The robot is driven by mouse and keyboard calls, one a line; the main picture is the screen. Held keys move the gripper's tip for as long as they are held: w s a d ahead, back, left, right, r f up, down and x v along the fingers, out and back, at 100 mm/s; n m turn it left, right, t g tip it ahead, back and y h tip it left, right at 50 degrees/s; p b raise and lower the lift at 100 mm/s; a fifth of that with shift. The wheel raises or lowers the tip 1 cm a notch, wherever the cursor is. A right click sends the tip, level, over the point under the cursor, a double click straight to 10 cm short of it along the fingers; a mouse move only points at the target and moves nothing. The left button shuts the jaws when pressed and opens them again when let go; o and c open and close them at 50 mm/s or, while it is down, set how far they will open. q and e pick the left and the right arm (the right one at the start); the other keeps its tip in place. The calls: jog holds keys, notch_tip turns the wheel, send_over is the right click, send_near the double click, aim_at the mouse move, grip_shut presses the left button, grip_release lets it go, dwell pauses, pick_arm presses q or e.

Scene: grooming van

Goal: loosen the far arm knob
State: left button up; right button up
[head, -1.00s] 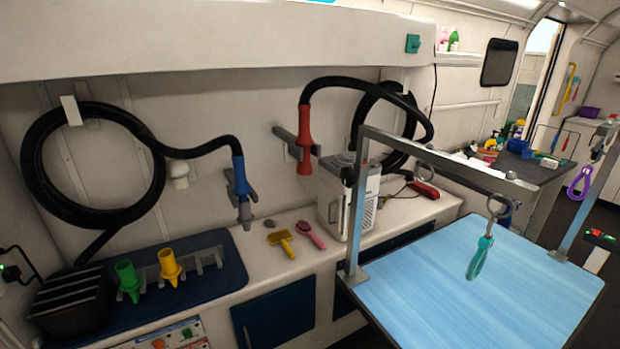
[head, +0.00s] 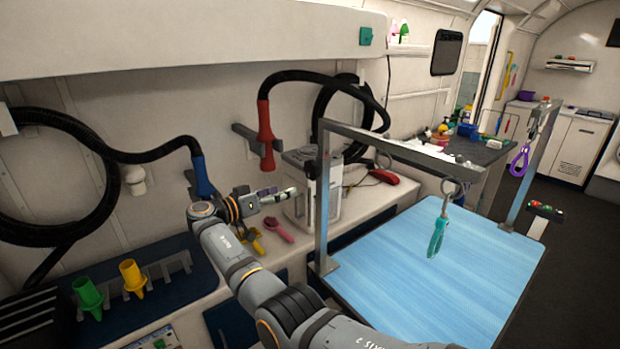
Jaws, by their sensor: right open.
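A small dark knob-like part (head: 311,170) shows on the left post. A dark clamp-like part (head: 539,122) shows near the top of the right post; I cannot make out a separate knob there. My right gripper (head: 284,195) is open, in front of the counter, left of the left post in the picture and apart from it. My left gripper is out of view.
A teal-handled tool (head: 437,236) hangs from a ring on the crossbar, and a purple loop (head: 519,161) hangs by the right post. Hoses with a red nozzle (head: 265,135) and a blue nozzle (head: 202,175) hang along the wall. The tabletop is clear.

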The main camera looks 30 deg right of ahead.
jog(key=m+g, duration=0.1)
jog(key=m, duration=0.1)
send_near(309, 171)
jog(key=shift+h, duration=0.4)
jog(key=d+p, duration=0.1)
jog(key=d, duration=0.2)
jog(key=d+p, duration=0.2)
jog(key=d, duration=0.1)
jog(key=d+p, duration=0.1)
jog(key=d, duration=0.3)
jog(key=shift+w+f+p, duration=0.15)
jog(key=shift+w+p, duration=0.2)
jog(key=shift+d+f, duration=0.15)
jog(key=shift+d, duration=0.1)
jog(key=c, duration=1.2)
jog(key=shift+o, duration=0.2)
jog(key=shift+n, duration=0.3)
